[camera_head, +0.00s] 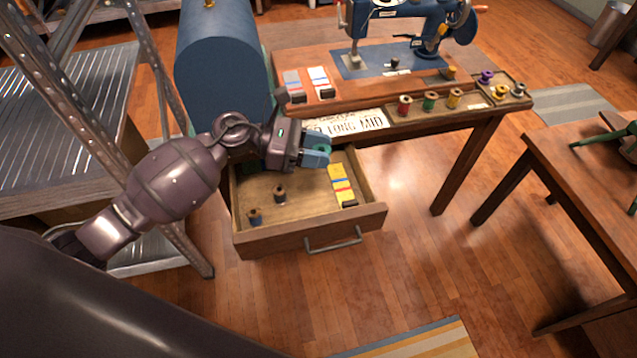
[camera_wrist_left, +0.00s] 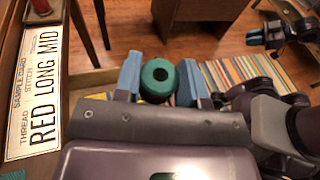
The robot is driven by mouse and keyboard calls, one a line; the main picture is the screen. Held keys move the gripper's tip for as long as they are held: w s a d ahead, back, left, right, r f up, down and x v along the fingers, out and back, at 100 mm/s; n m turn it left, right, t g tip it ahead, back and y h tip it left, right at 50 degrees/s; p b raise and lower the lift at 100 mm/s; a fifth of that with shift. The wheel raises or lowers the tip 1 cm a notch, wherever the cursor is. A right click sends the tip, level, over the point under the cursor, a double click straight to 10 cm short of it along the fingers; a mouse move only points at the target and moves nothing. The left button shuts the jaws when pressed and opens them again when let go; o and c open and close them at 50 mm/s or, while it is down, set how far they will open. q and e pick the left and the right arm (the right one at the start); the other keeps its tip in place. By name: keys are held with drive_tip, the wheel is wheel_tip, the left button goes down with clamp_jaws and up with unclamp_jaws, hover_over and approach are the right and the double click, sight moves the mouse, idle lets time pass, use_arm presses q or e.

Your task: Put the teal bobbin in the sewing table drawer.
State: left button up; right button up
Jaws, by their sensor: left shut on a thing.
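My left gripper (camera_head: 317,150) is shut on the teal bobbin (camera_head: 321,148) and holds it above the open sewing table drawer (camera_head: 310,242). In the left wrist view the teal bobbin (camera_wrist_left: 157,80) sits between the two blue fingertips (camera_wrist_left: 160,82), its round end with a dark hole showing. The drawer is pulled out below the sewing table (camera_head: 400,128).
A blue sewing machine (camera_head: 400,55) stands on the table, with several coloured spools (camera_head: 430,101) along its front edge. A white lettered card (camera_head: 350,123) is at the table's front. A metal shelf rack (camera_head: 165,120) is close to my left arm.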

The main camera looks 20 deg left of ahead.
use_arm(q)
wheel_tip(320, 180, down, 12)
drive_tip(key=b, duration=0.2)
drive_tip(key=shift+f+b, duration=0.2)
drive_tip(key=shift+b, duration=0.2)
drive_tip(key=shift+r, duration=0.1)
drive_tip(key=shift+f, duration=0.5)
drive_tip(key=shift+f+b, duration=0.2)
drive_tip(key=shift+b, duration=0.2)
drive_tip(key=o, duration=0.9)
drive_tip(key=shift+r, duration=0.1)
